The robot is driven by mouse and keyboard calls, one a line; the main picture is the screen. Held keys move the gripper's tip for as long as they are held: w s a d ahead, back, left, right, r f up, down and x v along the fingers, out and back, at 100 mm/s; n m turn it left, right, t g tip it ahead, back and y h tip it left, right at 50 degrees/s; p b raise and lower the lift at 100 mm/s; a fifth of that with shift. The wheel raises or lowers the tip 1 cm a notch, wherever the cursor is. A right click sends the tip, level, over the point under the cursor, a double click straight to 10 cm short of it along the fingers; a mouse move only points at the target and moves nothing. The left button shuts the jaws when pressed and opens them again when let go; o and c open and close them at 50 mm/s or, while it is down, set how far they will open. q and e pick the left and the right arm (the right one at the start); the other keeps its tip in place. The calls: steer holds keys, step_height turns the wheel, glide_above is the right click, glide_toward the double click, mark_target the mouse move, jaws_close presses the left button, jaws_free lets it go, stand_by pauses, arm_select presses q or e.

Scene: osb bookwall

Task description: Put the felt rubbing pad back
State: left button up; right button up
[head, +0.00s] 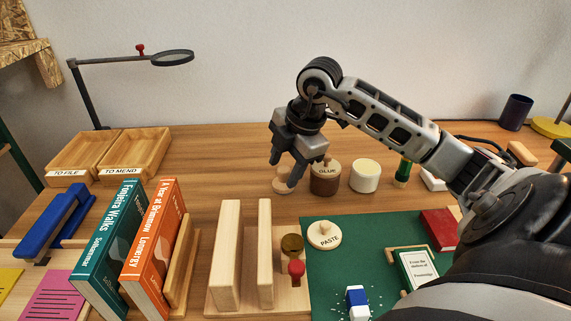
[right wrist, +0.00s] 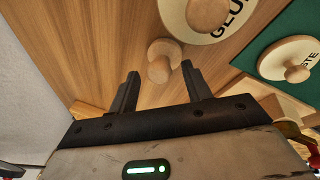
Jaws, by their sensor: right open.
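A small pale wooden piece with a rounded knob (head: 281,183) stands on the table left of the glue pot; it may be the felt rubbing pad, but I see no felt on it. My right gripper (head: 282,187) is open and points down at this piece, partly hiding it in the head view. In the right wrist view the knobbed piece (right wrist: 163,58) shows between and just beyond the open fingertips (right wrist: 160,72), with nothing held. My left gripper is not in view.
The glue pot (head: 325,180) and white pot (head: 365,176) stand close on the right. The paste lid (head: 324,236) lies on the green mat (head: 335,275), with a blue-and-white block (head: 357,302). Wooden uprights (head: 229,250) and books (head: 150,245) stand in front left. Two trays (head: 135,152) are behind left.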

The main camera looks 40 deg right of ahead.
steer(key=p+v, duration=0.1)
steer(key=v, duration=1.1)
